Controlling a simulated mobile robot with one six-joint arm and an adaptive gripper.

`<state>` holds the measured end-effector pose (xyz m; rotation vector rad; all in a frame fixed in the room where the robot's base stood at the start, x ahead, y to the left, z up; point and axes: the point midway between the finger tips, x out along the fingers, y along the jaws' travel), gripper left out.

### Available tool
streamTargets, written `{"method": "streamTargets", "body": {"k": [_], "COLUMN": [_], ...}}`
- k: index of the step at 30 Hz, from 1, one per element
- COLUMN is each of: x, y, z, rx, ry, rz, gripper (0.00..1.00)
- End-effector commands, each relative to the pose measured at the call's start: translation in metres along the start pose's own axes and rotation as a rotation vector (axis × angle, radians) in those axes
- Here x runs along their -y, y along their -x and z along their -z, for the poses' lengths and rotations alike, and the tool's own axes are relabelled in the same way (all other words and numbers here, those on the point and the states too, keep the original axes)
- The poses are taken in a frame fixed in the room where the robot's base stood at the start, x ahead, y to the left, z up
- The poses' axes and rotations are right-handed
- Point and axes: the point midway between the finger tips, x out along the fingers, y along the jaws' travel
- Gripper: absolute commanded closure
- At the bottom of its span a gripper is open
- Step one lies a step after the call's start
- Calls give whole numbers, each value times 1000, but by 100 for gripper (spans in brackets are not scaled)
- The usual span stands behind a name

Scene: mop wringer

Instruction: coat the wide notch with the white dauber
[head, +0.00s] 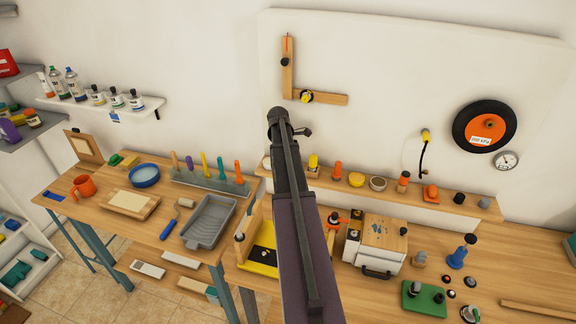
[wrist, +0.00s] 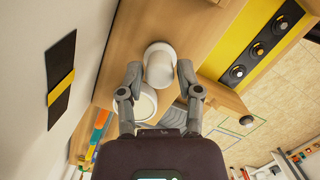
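In the wrist view a white, rounded cylinder (wrist: 159,58), which looks like the white dauber, stands between the two fingertips of my gripper (wrist: 159,76). The fingers are spread, one on each side of it, and I cannot tell whether they touch it. A second white round piece (wrist: 146,101) shows just below it in the picture, partly covered by a finger. In the head view my own arm hides the gripper and the dauber. I cannot pick out the wide notch in either view.
The wooden ledge (head: 468,208) carries several coloured daubers and knobs. A yellow and black panel with dark knobs (wrist: 262,45) lies right of my gripper in the wrist view. A grey paint tray (head: 208,222) sits on the left bench. A white box (head: 376,243) stands right of my arm.

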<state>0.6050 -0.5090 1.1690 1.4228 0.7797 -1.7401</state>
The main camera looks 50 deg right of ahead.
Motion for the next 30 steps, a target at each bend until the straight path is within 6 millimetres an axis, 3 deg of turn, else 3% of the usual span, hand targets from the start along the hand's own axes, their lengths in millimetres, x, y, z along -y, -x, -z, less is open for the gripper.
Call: {"method": "streamTargets", "body": {"k": [1,3,13,30], "x": [0,0,0,0], "y": [0,0,3,27], "z": [0,0,0,-5], "rx": [0,0,0,0], "ry": [0,0,0,0], "rz": [0,0,0,0], "gripper": [82,100,100,100]}}
